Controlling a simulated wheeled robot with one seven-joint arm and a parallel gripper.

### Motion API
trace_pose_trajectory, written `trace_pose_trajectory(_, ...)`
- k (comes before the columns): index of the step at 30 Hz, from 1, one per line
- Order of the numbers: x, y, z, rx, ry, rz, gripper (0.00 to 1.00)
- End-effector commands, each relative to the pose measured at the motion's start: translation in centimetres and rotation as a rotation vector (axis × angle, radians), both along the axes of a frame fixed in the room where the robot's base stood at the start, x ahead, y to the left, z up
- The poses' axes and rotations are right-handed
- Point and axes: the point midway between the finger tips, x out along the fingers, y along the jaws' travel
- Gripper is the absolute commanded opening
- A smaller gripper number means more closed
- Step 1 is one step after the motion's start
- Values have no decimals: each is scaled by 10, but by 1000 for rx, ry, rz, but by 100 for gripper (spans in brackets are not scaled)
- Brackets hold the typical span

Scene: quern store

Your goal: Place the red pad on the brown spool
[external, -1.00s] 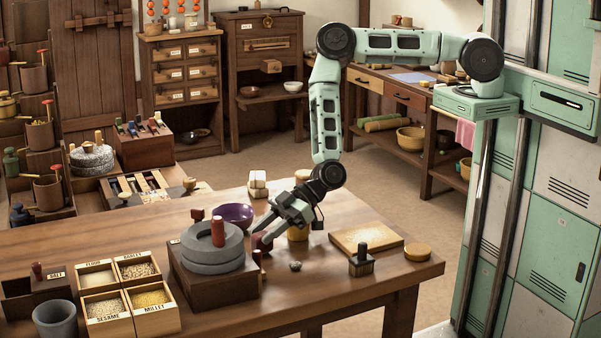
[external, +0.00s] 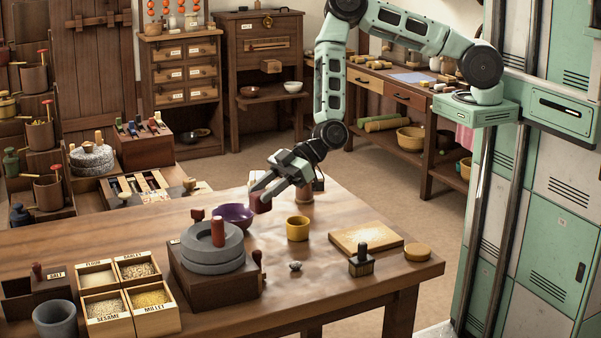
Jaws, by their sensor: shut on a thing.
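My gripper (external: 259,196) is above the table near its far edge, pointing down and to the left. It is shut on a small dark red thing, which looks like the red pad (external: 262,204). The pad is next to the purple bowl's right rim, and appears raised off the table. A brown, roughly cylindrical thing (external: 304,197), probably the brown spool, stands behind and to the right of the gripper, partly hidden by it.
The purple bowl (external: 234,216) and the grey quern (external: 212,254) stand to the left. A yellow cup (external: 298,229), a pebble (external: 295,266), a dark-handled stamp (external: 361,264), a board (external: 352,240) and a round yellow lid (external: 417,252) are to the right. White blocks (external: 256,178) are at the far edge.

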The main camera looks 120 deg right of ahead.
Motion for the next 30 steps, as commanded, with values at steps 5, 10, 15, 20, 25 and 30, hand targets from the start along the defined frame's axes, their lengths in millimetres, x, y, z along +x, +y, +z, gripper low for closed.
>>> trace_pose_trajectory(5,-28,-59,18,-6,-6,-44,14)
trace_pose_trajectory(10,-81,-126,42,-10,-10,-95,14)
trace_pose_trajectory(15,-140,-174,63,-8,-7,-143,14)
trace_pose_trajectory(20,-185,-197,76,-1,-1,-177,14)
trace_pose_trajectory(25,-210,-206,83,5,2,-194,14)
trace_pose_trajectory(30,-216,-207,68,12,5,-198,14)
